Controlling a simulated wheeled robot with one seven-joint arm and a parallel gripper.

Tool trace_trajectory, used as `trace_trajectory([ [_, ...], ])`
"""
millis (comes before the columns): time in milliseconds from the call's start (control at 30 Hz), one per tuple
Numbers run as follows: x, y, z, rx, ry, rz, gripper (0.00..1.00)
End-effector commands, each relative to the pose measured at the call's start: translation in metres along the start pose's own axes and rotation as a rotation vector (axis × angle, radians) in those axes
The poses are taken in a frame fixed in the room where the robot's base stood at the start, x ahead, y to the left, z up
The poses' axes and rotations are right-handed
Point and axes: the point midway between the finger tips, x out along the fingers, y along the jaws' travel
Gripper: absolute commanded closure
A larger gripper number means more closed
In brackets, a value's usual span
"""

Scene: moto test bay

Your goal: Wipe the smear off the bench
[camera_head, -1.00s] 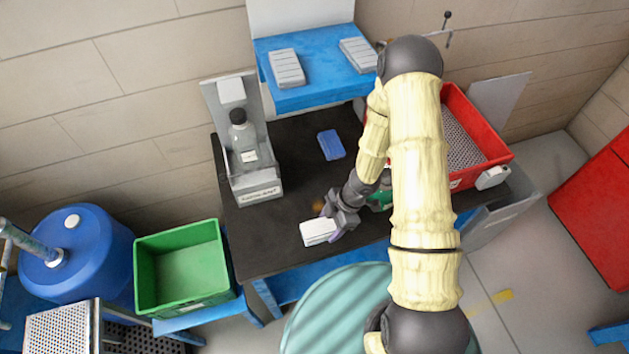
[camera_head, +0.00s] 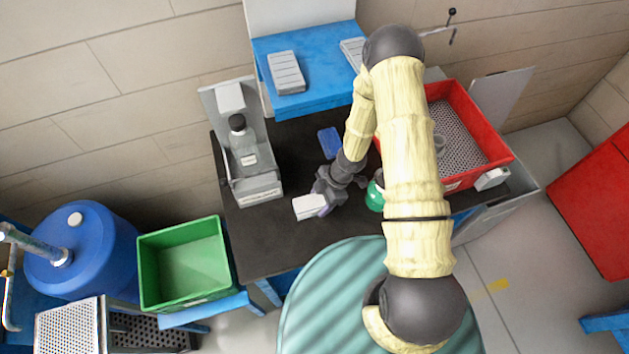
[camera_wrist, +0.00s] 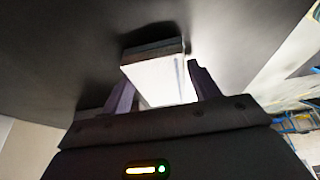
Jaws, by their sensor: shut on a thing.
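My gripper (camera_head: 322,204) is shut on a white block (camera_head: 309,207) low over the dark bench top (camera_head: 290,240). In the wrist view the block (camera_wrist: 158,82) sits between my two purple-grey fingers (camera_wrist: 160,90), with a dark layer on its far side, facing the bench. It looks very close to the bench surface; I cannot tell if it touches. No smear shows clearly now; the gripper and block cover the part of the bench where a brownish spot showed before.
A blue pad (camera_head: 330,141) lies behind the gripper. The bench's front left is clear.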

Motion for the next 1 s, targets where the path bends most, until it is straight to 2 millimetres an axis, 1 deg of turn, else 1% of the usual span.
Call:
trace_trajectory([
  [67,-0.018,0.0,-0.007,-0.002,-0.001,0.002,0.57],
  [100,-0.022,0.0,-0.009,-0.002,-0.001,0.0,0.57],
  [267,-0.033,-0.001,-0.014,-0.001,0.0,-0.001,0.57],
  [700,-0.069,-0.001,-0.028,0.001,0.0,0.0,0.57],
  [800,-0.072,-0.001,-0.03,-0.001,0.0,-0.001,0.57],
  [1000,-0.072,-0.001,-0.033,-0.006,0.0,-0.003,0.57],
])
